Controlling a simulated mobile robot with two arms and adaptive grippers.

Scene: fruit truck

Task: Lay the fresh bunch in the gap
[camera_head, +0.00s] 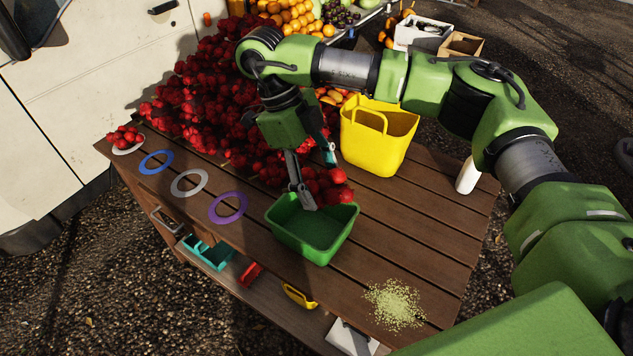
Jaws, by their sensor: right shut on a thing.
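My right gripper (312,174) reaches in from the right with its fingers pointing down. It is shut on a bunch of red round fruit (335,187), which hangs by the back right rim of a green tub (313,254). I cannot tell whether the bunch touches the tub. The visible inside of the tub is bare. A large heap of similar red bunches (205,95) covers the table's back left; my arm hides part of it. I cannot make out a clear gap in the heap. My left gripper is not in view.
A yellow basket (379,155) stands right of the bunch. Blue (144,164), white (175,184) and purple (214,213) rings lie along the left edge, near a plate of red fruit (126,139). Green crumbs (394,305) lie front right; the table's right part (440,230) is mostly clear.

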